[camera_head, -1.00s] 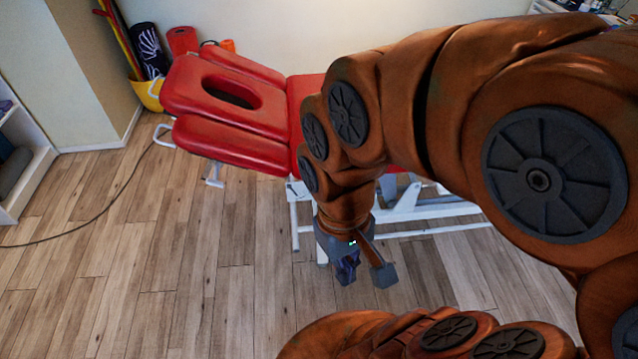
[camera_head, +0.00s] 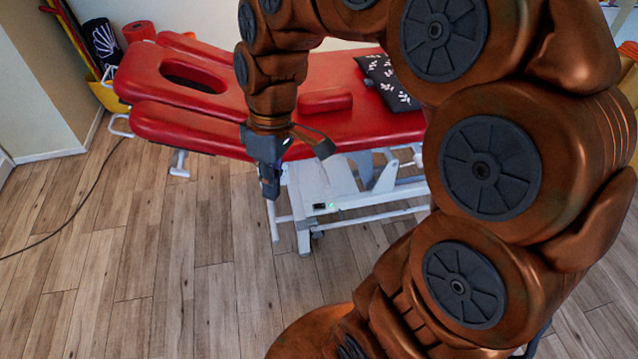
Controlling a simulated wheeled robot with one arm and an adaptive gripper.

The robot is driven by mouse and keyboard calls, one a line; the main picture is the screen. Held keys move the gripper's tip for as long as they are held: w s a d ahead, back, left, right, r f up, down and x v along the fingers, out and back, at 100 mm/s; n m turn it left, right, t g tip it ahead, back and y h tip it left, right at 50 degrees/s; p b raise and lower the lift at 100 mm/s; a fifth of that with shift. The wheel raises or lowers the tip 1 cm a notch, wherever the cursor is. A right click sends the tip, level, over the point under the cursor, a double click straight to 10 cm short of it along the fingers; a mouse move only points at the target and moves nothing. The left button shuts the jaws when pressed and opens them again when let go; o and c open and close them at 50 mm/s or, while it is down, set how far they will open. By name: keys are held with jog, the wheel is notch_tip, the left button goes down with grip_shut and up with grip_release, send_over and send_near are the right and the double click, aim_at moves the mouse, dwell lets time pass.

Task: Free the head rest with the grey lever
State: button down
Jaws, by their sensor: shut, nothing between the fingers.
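The red head rest (camera_head: 150,60) with its dark oval face hole is at the left end of the treatment table. It looks roughly in line with the table top. A light grey lever-like piece (camera_head: 179,164) hangs under its near edge. A pale loop handle (camera_head: 120,126) sticks out at its left end. I cannot tell for sure which of these is the task's lever. My gripper (camera_head: 271,188) points down in front of the table's near side, right of the grey piece and apart from it. It is shut and empty. My arm hides part of the table top.
The red table top (camera_head: 375,122) carries a red bolster (camera_head: 325,100) and a black patterned cushion (camera_head: 388,82). The white frame (camera_head: 325,185) stands below. A yellow bucket (camera_head: 108,97) and rolled mats are behind the head end. A cable (camera_head: 70,212) crosses the clear wooden floor at left.

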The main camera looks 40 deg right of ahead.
jog(key=w+d+f+n+y+b, duration=0.1)
jog(key=w+d+f+n+b, duration=0.25)
jog(key=w, duration=0.55)
jog(key=n+t+b, duration=0.3)
jog(key=n+b, duration=0.1)
jog(key=b, duration=0.6)
send_over(323, 173)
jog(key=s+a, duration=0.1)
jog(key=a, duration=0.2)
notch_tip(323, 173, down, 20)
jog(key=shift+d+r+y, duration=0.15)
jog(key=shift+y, duration=0.15)
jog(key=shift+m, duration=0.25)
notch_tip(323, 173, down, 10)
jog(key=shift+d, duration=0.2)
jog(key=shift+s+d+b, duration=0.15)
jog(key=shift+b, duration=0.15)
